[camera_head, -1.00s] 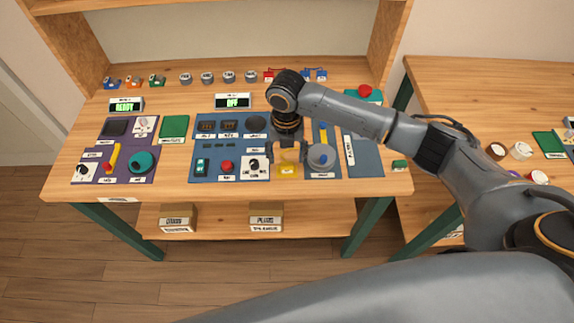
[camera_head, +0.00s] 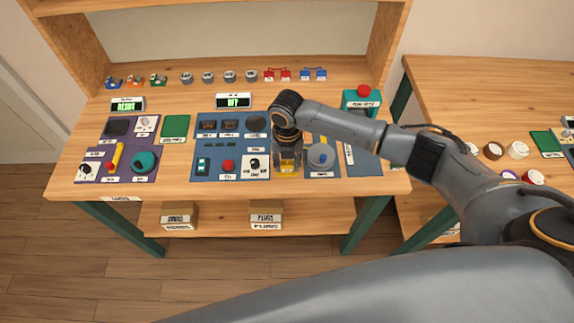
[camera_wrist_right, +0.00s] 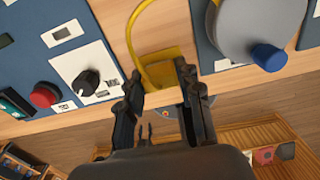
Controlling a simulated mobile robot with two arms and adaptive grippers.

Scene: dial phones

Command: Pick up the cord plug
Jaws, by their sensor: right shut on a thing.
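The yellow cord plug (camera_wrist_right: 162,72) is between the fingers of my right gripper (camera_wrist_right: 160,82) in the right wrist view. A yellow cord (camera_wrist_right: 141,22) curves up from it. In the head view, my right gripper (camera_head: 288,167) points down at the front of the bench, right of the black knob (camera_head: 254,163). Its fingers are shut on the yellow plug, whose lower part is hard to make out. I cannot tell whether the plug touches the bench. My left gripper is not in view.
A blue panel with a red button (camera_head: 227,165) lies left of the gripper. A round grey device (camera_head: 321,156) with a blue knob stands close on the right. The bench's front edge (camera_head: 240,191) is near. A second table (camera_head: 470,95) stands at the right.

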